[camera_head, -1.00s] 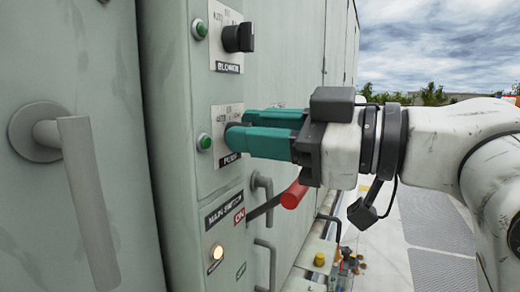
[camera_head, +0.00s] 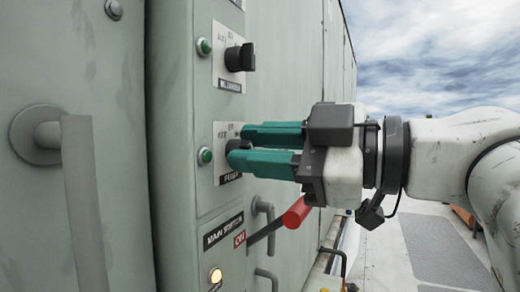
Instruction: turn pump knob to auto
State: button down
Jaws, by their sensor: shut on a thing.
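The pump knob (camera_head: 236,144) is a small dark knob on a pale plate (camera_head: 224,166) on the green-grey cabinet. My gripper (camera_head: 240,146) has teal fingers that come in from the right, one slightly above the other. It is shut on the pump knob, and the fingers hide most of it. The lettering above the knob is partly covered, so I cannot tell its pointing direction. A green lamp (camera_head: 205,156) sits to the left of the knob.
The blower knob (camera_head: 240,57) is above, with its own green lamp (camera_head: 204,46). Below are a red-handled main switch lever (camera_head: 297,212) and a lit lamp (camera_head: 216,275). A large door handle (camera_head: 84,190) is at left. Open roof lies at right.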

jog(key=c, duration=0.9)
grip_release()
jog(key=b+v, duration=0.1)
jog(key=v, duration=0.9)
jog(key=shift+s+d+b, duration=0.15)
jog(key=shift+d+b, duration=0.15)
jog(key=shift+d, duration=0.1)
